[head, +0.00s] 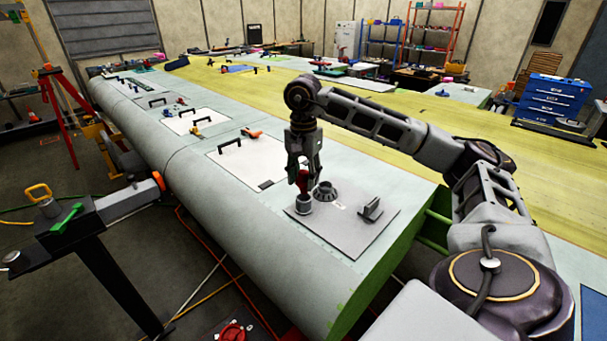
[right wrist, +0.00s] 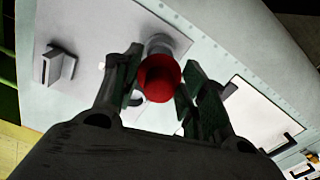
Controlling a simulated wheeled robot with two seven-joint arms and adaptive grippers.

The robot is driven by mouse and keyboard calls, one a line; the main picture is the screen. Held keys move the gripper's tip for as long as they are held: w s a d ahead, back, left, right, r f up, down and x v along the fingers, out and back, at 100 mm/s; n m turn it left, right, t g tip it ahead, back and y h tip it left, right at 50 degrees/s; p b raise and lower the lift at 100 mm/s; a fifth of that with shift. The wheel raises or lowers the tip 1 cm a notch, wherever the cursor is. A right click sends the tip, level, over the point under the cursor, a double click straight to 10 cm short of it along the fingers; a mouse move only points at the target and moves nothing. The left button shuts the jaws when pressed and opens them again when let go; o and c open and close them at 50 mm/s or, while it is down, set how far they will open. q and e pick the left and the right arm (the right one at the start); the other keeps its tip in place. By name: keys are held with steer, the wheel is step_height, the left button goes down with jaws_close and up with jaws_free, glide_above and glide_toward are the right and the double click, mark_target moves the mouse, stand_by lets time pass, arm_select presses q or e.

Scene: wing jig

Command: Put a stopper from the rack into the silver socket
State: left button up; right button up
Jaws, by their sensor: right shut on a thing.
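My right gripper (head: 303,172) points down over the grey plate (head: 345,229) on the wing's near end. It is shut on a red stopper (head: 302,183). The stopper is roughly upright, right above the silver socket (head: 303,204), its lower end at the socket's mouth. I cannot tell whether it is inside. In the right wrist view the red stopper (right wrist: 160,78) is between the two fingers, with the silver socket (right wrist: 160,43) partly hidden behind it. I cannot make out the rack for certain. My left gripper is not in view.
A dark flanged ring (head: 325,192) stands close to the right of the silver socket. A grey upright bracket (head: 371,208) is on the plate's right side. A white panel with a black handle (head: 230,145) lies farther left. The plate's front is clear.

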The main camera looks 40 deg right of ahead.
mark_target(303, 192)
steer(key=shift+f, duration=0.45)
steer(key=shift+f+b, duration=0.15)
steer(key=shift+b, duration=0.25)
stand_by(0.3)
steer(key=shift+f+b, duration=1.3)
steer(key=shift+f, duration=0.45)
stand_by(1.7)
steer(key=o, duration=1.1)
steer(key=shift+r, duration=0.2)
steer(key=shift+r, duration=5)
steer(key=shift+r, duration=0.8)
